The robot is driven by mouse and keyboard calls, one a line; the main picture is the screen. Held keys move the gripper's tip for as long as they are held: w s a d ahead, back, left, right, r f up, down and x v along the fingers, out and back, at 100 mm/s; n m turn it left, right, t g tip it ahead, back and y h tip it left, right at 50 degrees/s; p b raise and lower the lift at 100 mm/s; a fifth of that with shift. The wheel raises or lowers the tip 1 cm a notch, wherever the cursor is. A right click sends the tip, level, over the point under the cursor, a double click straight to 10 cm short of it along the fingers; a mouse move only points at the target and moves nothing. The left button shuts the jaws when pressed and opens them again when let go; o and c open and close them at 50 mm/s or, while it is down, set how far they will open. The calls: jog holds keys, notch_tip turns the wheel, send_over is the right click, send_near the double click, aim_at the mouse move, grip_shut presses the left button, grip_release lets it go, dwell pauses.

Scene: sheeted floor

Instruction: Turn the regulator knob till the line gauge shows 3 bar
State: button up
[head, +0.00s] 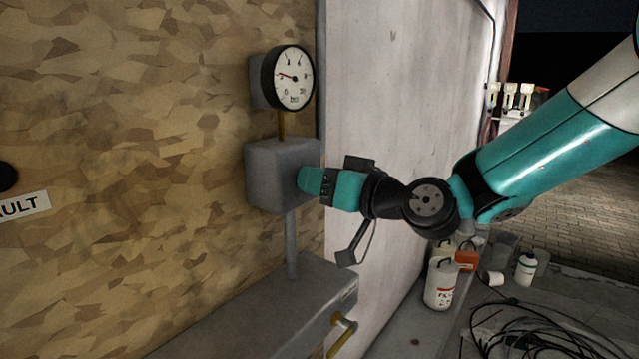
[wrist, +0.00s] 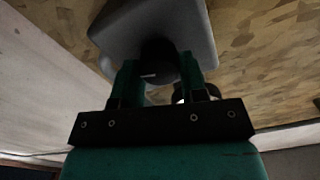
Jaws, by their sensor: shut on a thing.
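The line gauge (head: 288,78) is a round white dial with a black rim. Its red needle points left and slightly up, roughly at the lower-left part of the scale; the exact figure is too small to read surely. Below it is the grey regulator box (head: 275,175), also in the wrist view (wrist: 120,30). My gripper (head: 309,181) is at the box's right face. In the wrist view its teal fingers (wrist: 160,75) are shut on the dark round regulator knob (wrist: 157,58), which bears a short white mark. In the head view the fingers hide the knob.
A grey pipe and a grey cabinet (head: 270,305) with a yellow handle (head: 341,332) stand below the box. A pale wall runs behind my arm.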

jog(key=shift+m, duration=2.2)
jog(key=o, duration=0.9)
jog(key=shift+b+v, duration=3.5)
jog(key=shift+v, duration=5.25)
jog(key=shift+f, duration=0.1)
